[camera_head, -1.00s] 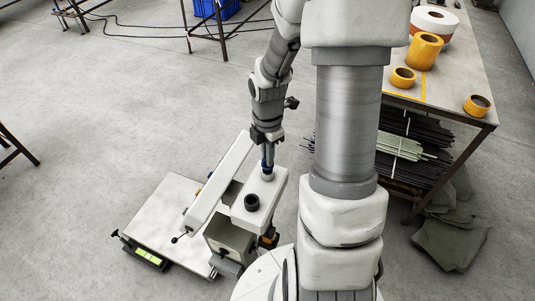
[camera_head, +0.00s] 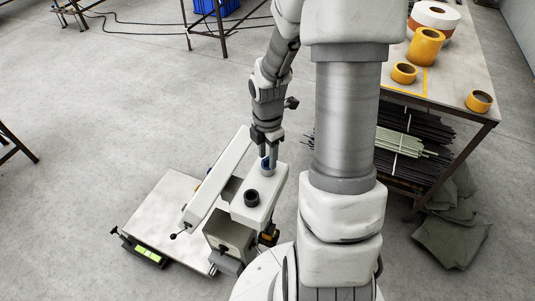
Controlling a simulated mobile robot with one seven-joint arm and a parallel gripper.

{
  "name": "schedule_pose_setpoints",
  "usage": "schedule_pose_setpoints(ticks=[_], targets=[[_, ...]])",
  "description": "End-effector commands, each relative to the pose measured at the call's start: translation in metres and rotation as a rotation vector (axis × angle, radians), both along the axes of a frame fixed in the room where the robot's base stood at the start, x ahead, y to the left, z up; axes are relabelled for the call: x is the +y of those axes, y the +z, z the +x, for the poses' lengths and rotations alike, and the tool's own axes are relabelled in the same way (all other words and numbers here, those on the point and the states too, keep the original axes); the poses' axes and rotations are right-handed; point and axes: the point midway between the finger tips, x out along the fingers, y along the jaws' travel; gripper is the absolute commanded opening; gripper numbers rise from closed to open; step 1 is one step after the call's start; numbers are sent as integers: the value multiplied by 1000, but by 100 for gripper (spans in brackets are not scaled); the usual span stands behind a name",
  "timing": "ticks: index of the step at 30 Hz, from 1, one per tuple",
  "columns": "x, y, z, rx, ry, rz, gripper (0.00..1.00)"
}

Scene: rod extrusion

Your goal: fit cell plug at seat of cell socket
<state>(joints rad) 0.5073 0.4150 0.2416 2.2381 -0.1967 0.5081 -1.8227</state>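My gripper (camera_head: 267,154) points down over the back end of the white machine's top. A small part with a blue band (camera_head: 265,163), which looks like the cell plug, is at its fingertips. It stands over a grey round seat (camera_head: 267,171), which looks like the cell socket. The plug looks upright and in line with the seat. I cannot tell how deep it sits, as the fingers hide part of it. Whether the fingers touch the plug is too small to tell.
A dark round port (camera_head: 251,198) lies in front of the seat on the same white housing (camera_head: 262,208). A long white arm (camera_head: 217,178) runs to its left. A pale flat plate (camera_head: 160,215) lies lower left. A table (camera_head: 455,85) with yellow tape rolls stands at right.

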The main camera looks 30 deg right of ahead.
Motion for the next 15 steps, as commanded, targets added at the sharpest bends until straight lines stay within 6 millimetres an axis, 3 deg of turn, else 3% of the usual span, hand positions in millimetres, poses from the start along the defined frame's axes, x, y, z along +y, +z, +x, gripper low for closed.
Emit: schedule_pose_setpoints(ticks=[10, 15], targets=[[0, 4, 0, -1, 0, -1, 46], [-1, 27, 1, -5, -2, -2, 46]])
